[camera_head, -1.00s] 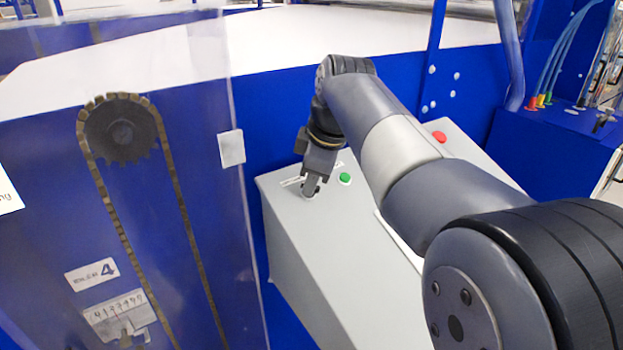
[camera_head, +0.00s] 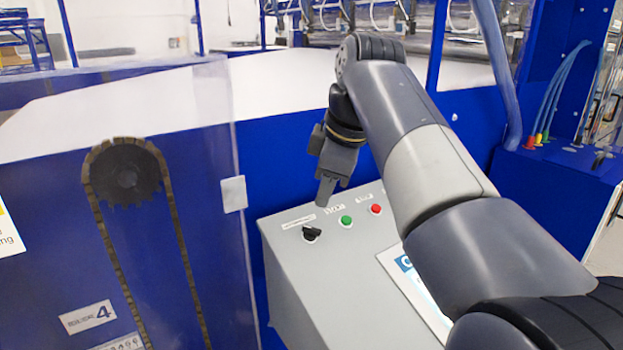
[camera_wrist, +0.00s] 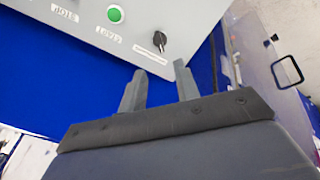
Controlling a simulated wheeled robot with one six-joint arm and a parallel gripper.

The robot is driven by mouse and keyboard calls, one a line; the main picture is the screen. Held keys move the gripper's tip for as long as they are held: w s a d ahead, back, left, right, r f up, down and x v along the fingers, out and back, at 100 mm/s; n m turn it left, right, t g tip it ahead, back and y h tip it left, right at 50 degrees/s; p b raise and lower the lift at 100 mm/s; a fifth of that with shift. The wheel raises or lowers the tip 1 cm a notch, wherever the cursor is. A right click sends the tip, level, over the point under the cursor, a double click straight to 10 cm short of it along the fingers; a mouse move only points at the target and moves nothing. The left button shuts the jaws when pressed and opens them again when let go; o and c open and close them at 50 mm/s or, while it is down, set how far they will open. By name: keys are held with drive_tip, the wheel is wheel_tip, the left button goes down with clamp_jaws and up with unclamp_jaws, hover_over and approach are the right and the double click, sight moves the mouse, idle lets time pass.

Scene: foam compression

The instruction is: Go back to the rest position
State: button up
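My gripper (camera_head: 326,192) hangs from my raised arm, a little above and behind the grey control box. Its fingers point down and hold nothing. In the wrist view my gripper (camera_wrist: 158,80) shows two grey fingers with a gap between their tips. On the box face are a black selector knob (camera_head: 311,234), a green button (camera_head: 346,222) and a red button (camera_head: 376,209). The knob (camera_wrist: 160,40) and the green button (camera_wrist: 115,14) also show in the wrist view, apart from the fingers.
The grey control box (camera_head: 300,275) stands before a blue machine wall. A clear panel with a handle plate (camera_head: 233,194) covers a chain sprocket (camera_head: 125,175) at the left. A screen (camera_head: 425,290) on the box is partly hidden by my arm. A white surface (camera_head: 290,95) spreads behind.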

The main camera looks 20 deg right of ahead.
sight(311, 228)
drive_tip(key=x, duration=1)
drive_tip(key=shift+w+f, duration=0.1)
drive_tip(key=shift+f, duration=0.3)
drive_tip(key=shift+r, duration=0.1)
